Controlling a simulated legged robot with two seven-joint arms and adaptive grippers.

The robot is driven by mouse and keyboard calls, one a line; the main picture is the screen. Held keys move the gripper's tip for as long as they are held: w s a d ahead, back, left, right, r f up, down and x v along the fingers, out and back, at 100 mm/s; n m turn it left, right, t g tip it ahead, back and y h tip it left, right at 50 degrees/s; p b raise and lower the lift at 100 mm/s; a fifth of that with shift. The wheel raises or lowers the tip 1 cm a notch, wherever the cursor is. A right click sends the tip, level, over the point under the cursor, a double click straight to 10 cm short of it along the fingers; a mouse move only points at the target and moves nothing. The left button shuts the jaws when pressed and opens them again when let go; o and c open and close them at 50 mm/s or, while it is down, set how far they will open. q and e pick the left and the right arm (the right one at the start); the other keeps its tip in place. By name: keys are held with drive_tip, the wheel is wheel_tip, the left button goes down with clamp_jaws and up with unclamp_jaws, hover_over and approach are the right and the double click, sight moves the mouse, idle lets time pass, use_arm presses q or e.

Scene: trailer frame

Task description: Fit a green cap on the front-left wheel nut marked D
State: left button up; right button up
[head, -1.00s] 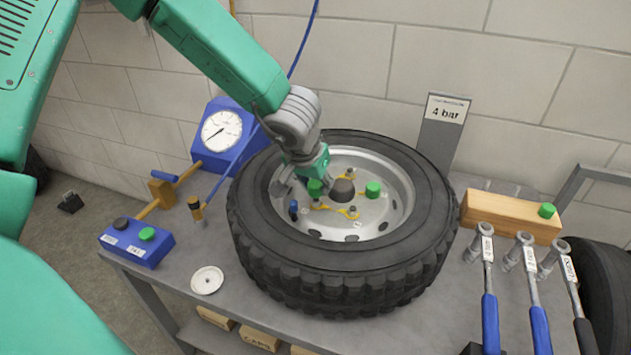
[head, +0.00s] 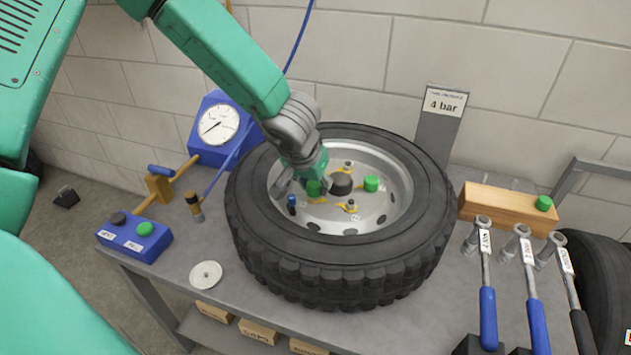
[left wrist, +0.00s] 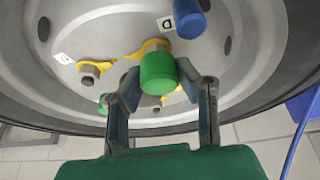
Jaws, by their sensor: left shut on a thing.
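My left gripper (head: 308,181) reaches down over the left part of the wheel (head: 250,225), which lies flat on the bench. It is shut on a green cap (head: 314,187); the left wrist view shows this cap (left wrist: 158,72) between the fingertips. The label D (left wrist: 167,23) lies beside a blue upright piece (left wrist: 190,19), close to the held cap. Another green cap (head: 371,184) sits right of the dark hub (head: 341,183). My right gripper is not in view.
A wooden block (head: 490,203) with a green cap (head: 543,203) stands right of the wheel, behind several wrenches (head: 487,300). A blue gauge (head: 217,125), a blue button box (head: 134,240) and a white disc (head: 206,275) are on the left. A "4 bar" sign (head: 443,115) stands behind.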

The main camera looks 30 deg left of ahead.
use_arm(q)
drive_tip(key=shift+d+f, duration=0.15)
drive_tip(key=shift+f, duration=0.55)
drive_tip(key=o, duration=1.3)
wheel_tip(320, 180, up, 8)
drive_tip(key=p, duration=1)
